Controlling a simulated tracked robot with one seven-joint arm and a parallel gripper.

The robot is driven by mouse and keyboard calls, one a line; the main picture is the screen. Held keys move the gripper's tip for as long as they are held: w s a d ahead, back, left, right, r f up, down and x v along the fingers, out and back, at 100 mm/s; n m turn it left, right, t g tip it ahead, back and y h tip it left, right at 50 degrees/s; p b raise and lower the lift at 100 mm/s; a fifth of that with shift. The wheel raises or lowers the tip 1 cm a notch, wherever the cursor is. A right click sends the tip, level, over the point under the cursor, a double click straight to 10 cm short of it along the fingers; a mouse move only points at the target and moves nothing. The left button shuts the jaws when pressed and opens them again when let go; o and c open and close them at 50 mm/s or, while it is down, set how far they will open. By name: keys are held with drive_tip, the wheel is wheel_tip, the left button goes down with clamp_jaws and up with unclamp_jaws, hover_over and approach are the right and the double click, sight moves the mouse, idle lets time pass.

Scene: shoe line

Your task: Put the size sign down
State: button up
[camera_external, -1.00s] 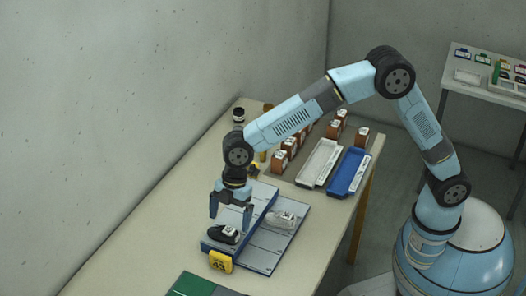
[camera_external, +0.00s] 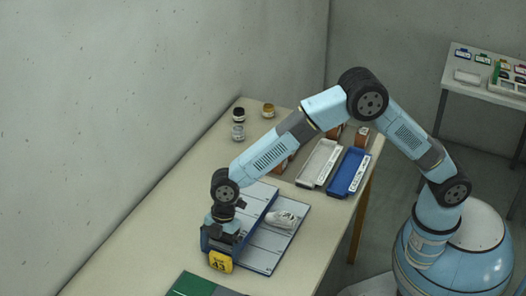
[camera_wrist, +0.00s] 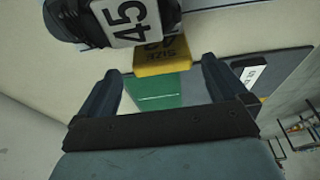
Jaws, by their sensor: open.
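The yellow size sign (camera_external: 221,262) stands at the near edge of the grey board with the blue divider, and its number looks like 43. In the wrist view the sign (camera_wrist: 165,62) shows ahead, between and just beyond the fingertips, partly behind a white label. My gripper (camera_wrist: 160,68) is open, its two fingers apart and with nothing visibly clamped. In the external view my gripper (camera_external: 222,240) is low over the board's near left, just behind the sign. A dark shoe (camera_wrist: 75,22) with a white 45 label is at the wrist view's top; the arm hides it externally.
A light grey shoe (camera_external: 283,219) lies on the board's right half (camera_external: 266,250). A green mat (camera_external: 188,285) is at the near end of the table. White (camera_external: 318,163) and blue (camera_external: 349,172) trays lie farther back, near brown boxes and small jars (camera_external: 238,132).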

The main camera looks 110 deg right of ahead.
sight(220, 255)
drive_tip(key=shift+x, duration=2.55)
drive_tip(key=shift+a, duration=0.1)
drive_tip(key=shift+c, duration=0.4)
drive_tip(key=c, duration=1)
wheel_tip(220, 255, up, 10)
drive_tip(key=shift+r, duration=0.1)
